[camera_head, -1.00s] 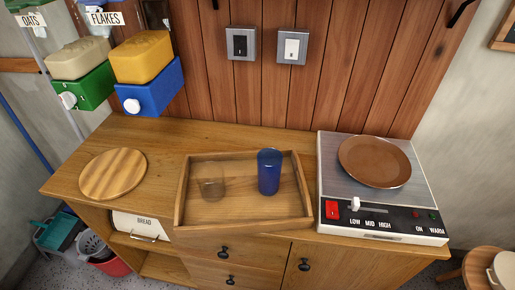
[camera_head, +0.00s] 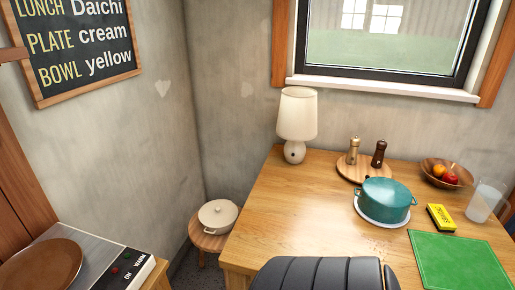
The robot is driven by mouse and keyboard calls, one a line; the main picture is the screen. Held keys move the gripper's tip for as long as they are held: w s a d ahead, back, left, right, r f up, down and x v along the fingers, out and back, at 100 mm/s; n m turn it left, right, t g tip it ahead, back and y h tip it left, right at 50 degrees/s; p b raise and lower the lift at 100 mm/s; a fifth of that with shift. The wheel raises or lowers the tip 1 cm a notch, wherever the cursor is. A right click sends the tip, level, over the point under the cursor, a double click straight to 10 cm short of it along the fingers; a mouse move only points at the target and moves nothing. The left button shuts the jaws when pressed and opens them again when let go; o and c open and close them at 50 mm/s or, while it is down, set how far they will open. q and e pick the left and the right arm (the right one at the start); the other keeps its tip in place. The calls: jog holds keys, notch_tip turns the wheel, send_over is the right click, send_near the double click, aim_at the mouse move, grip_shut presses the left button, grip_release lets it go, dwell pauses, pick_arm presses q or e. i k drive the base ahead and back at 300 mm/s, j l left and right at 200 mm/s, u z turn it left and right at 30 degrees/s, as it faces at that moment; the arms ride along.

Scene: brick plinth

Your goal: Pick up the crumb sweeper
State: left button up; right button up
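A small yellow block with dark lettering (camera_head: 441,217) lies on the wooden table at the right. It looks like the crumb sweeper, but its lettering is too small to read surely. It sits just behind the green mat (camera_head: 458,262) and right of the teal pot (camera_head: 386,199). Faint specks lie on the table left of the mat. Neither of my grippers shows in this view.
A dark padded chair back (camera_head: 325,274) stands at the table's front edge (camera_head: 240,262). A lamp (camera_head: 297,125), two mills on a round board (camera_head: 364,172), a fruit bowl (camera_head: 432,181) and a clear cup (camera_head: 484,201) stand on the table. The table's left front is clear.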

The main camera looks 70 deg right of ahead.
aim_at(443, 221)
jog(key=z, duration=3.85)
